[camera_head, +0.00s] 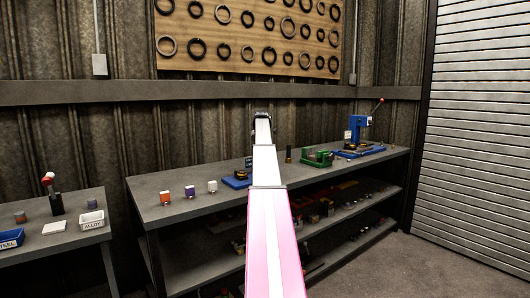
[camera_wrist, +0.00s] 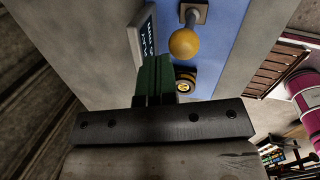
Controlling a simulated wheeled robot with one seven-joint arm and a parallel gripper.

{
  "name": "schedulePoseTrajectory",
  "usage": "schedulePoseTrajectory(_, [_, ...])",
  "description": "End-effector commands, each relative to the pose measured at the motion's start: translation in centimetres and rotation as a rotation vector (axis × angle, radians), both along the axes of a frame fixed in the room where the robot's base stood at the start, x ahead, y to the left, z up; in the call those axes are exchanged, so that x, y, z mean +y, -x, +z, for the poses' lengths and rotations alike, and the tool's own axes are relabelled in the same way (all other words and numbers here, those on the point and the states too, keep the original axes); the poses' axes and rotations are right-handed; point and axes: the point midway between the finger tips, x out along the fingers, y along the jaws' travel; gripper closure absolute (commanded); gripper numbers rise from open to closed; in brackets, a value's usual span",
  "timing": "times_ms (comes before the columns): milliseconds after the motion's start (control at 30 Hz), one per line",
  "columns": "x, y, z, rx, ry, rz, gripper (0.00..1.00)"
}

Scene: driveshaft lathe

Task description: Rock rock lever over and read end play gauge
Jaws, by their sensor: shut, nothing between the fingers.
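In the wrist view my gripper (camera_wrist: 155,62) is shut and empty, its green fingers together over the fixture's blue base (camera_wrist: 222,40). A lever with a yellow ball knob (camera_wrist: 183,43), which looks like the rock lever, stands just right of the fingertips, apart from them in the picture. A small round brass and dark part (camera_wrist: 185,84) shows right beside the fingers, partly hidden; I cannot tell if it is the end play gauge. A dark plate with white lettering (camera_wrist: 147,37) is left of the fingers, too small to read. In the head view my arm hides most of the blue fixture (camera_head: 236,181).
The grey bench (camera_head: 170,212) also holds white, purple and orange blocks at left, a green fixture (camera_head: 318,158) and a blue press (camera_head: 358,130) at right. A lower shelf carries several parts. A side table (camera_head: 60,245) stands at left.

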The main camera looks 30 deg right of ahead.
Motion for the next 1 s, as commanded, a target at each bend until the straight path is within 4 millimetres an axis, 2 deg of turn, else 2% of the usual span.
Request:
schedulePoseTrajectory(33, [0.6,-1.4,0.5,-0.001,0.0,0.002,1.0])
schedulePoseTrajectory(67, [1.0,-1.9,0.9,-0.001,0.0,0.002,1.0])
schedulePoseTrajectory(400, [1.2,-1.1,8.0,-0.001,0.001,0.0,1.0])
schedulePoseTrajectory(500, [1.3,-1.1,9.4,-0.001,0.001,0.0,1.0])
schedulePoseTrajectory(667, [1.4,-1.0,10.5,0.0,0.0,-0.001,1.0])
schedulePoseTrajectory(1000, [1.4,-1.0,10.4,0.0,0.0,0.0,1.0])
